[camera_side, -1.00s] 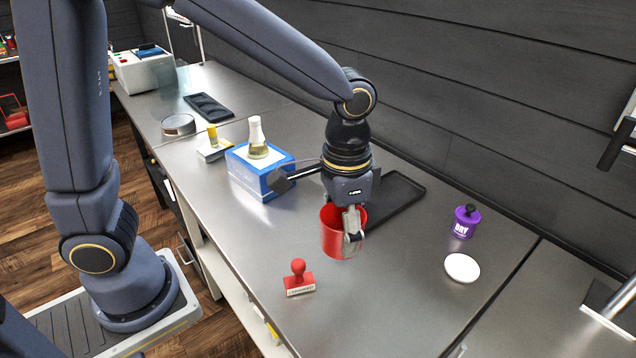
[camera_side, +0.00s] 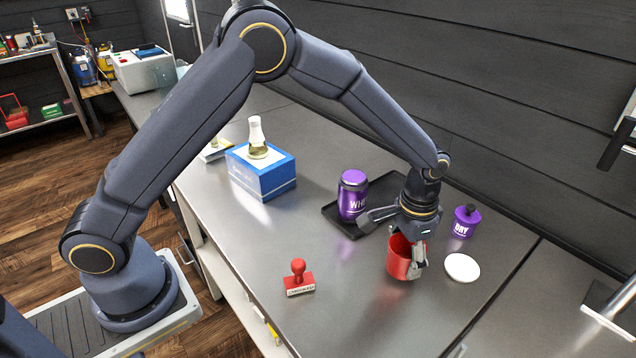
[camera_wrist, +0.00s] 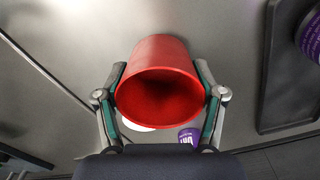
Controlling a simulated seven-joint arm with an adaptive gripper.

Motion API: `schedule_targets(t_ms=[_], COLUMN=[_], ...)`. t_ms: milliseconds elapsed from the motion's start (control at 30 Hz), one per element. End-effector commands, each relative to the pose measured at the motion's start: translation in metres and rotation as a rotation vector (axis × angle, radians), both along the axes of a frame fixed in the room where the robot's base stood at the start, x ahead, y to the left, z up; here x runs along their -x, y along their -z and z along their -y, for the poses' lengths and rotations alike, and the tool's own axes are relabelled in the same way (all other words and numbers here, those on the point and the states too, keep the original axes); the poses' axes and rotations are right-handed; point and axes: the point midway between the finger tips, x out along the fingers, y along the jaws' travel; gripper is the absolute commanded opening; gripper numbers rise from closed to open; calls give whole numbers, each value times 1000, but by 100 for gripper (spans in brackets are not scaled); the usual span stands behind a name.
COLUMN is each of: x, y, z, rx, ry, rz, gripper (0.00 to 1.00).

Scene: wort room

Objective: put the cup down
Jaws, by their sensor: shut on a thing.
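The red cup (camera_side: 399,258) is held upright in my gripper (camera_side: 411,262), over the steel bench just left of a white disc. In the wrist view the cup (camera_wrist: 160,60) shows its open mouth, and it looks empty. The fingers of my gripper (camera_wrist: 160,103) press on both sides of its wall. Whether the cup's base touches the bench or hangs slightly above it, I cannot tell.
The white disc (camera_side: 462,267) lies right of the cup, with a purple "DRY" pot (camera_side: 466,221) behind it. A purple canister (camera_side: 352,196) stands on a black tray (camera_side: 338,222). A red stamp (camera_side: 299,278) is at front left. Bench (camera_side: 350,310) in front is clear.

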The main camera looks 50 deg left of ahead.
Motion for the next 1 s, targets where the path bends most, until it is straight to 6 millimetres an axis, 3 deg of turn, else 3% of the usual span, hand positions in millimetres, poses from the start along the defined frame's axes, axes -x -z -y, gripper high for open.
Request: schedule_targets(t_ms=[100, 433, 467, 500, 700, 1000], x=[0, 0, 0, 0, 0, 0], y=[11, 15, 15, 14, 14, 13], z=[0, 0, 0, 0, 0, 0], rx=[0, 0, 0, 0, 0, 0], ry=[0, 0, 0, 0, 0, 1], rz=[0, 1, 1, 1, 1, 1], gripper=[34, 34, 71, 75, 94, 94])
